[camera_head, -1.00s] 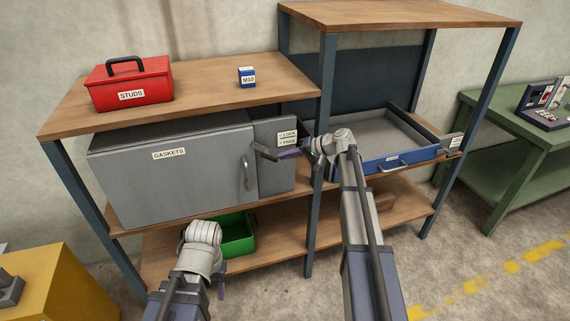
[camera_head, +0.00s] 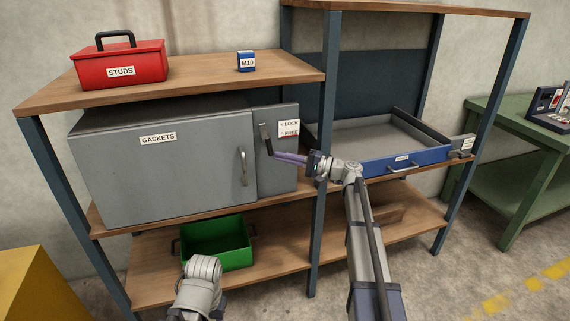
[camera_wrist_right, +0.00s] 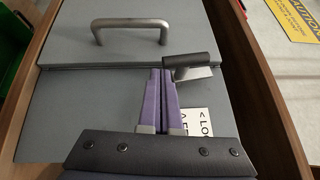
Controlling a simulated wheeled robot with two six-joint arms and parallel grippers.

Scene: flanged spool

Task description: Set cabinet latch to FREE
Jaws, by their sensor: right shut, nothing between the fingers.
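The cabinet (camera_head: 165,170) labelled GASKETS is grey, with its door shut. Its latch lever (camera_head: 267,140) has a dark grip and sits on the narrow panel right of the door, left of the LOCK/FREE label (camera_head: 289,128). My right gripper (camera_head: 276,155) is shut and empty, its purple fingers at the lower end of the grip. In the right wrist view the fingertips (camera_wrist_right: 160,74) lie right beside the lever's grip (camera_wrist_right: 190,61); I cannot tell whether they touch. The label is partly covered there. Only my left wrist shows at the bottom; its fingers are out of sight.
A door handle (camera_head: 243,166) stands out left of the latch. A shelf post (camera_head: 326,130) is close to my right wrist. A blue drawer (camera_head: 375,165) is right, a green bin (camera_head: 217,246) below. A red STUDS box (camera_head: 120,65) and M10 box (camera_head: 246,62) stand on top.

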